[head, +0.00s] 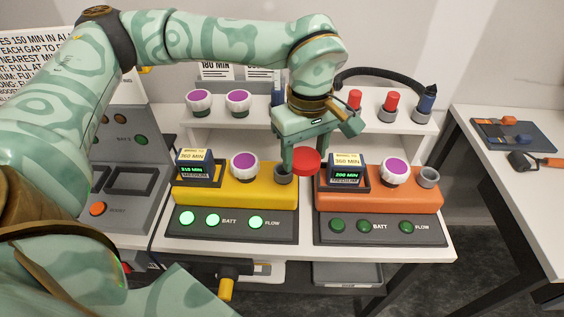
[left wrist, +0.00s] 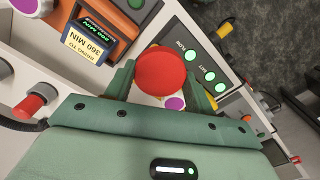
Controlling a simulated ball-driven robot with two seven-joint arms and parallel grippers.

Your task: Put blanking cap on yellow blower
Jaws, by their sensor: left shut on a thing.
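My left gripper (head: 302,158) is shut on a red round blanking cap (head: 307,161). In the left wrist view the cap (left wrist: 162,72) sits between the two green fingers. The yellow blower (head: 235,199) stands on the bench with a purple-topped white knob and a display block. Its grey port (head: 284,175) is at its right end, partly hidden by a finger. In the head view the cap appears just right of this port and over the gap to the orange blower; its exact height cannot be told. My right gripper is in neither view.
The orange blower (head: 380,202) stands close on the right, with an open grey port (head: 428,178). The shelf behind holds two red caps (head: 391,101), a blue-topped fitting (head: 427,98) and purple knobs (head: 199,99). A side table (head: 500,178) is at right.

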